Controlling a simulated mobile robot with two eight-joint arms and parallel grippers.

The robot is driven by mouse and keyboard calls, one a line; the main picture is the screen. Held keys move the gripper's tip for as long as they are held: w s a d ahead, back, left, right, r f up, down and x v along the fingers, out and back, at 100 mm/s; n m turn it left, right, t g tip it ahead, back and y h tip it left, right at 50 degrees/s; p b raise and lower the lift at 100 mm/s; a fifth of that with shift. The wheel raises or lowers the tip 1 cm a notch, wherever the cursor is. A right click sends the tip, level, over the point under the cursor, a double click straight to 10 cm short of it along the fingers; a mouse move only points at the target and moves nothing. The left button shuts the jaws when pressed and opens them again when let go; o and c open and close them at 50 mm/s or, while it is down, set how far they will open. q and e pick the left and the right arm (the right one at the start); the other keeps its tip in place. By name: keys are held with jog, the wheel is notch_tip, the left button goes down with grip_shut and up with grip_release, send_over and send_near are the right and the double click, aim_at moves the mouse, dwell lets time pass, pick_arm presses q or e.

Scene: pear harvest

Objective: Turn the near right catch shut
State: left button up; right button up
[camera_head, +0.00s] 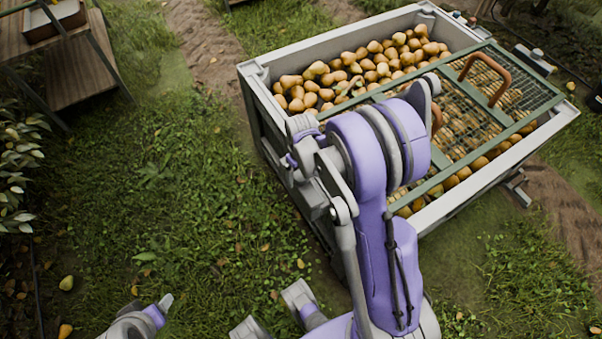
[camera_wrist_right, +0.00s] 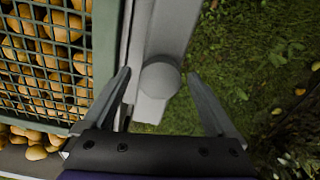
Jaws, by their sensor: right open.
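In the wrist view the catch (camera_wrist_right: 160,78) is a round grey knob on a pale plate at the crate's rim. My right gripper (camera_wrist_right: 158,75) is open, with one finger on each side of the knob and nothing gripped. Whether a finger touches the knob, I cannot tell. The green mesh lid (camera_wrist_right: 105,60) is to the left of the knob. In the head view the lid (camera_head: 505,119) lies over the right part of the grey crate (camera_head: 325,45). My right arm hides the near side, the catch and my right jaws there.
Pears (camera_head: 370,65) fill the crate and lie uncovered at its left end. Copper-coloured handles (camera_head: 490,62) rise from the lid. A wooden stand (camera_head: 75,70) is at the upper left. Grass on the left is mostly open, with a few fallen pears (camera_head: 66,283).

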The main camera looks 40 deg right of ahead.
grip_shut()
dwell(0.5)
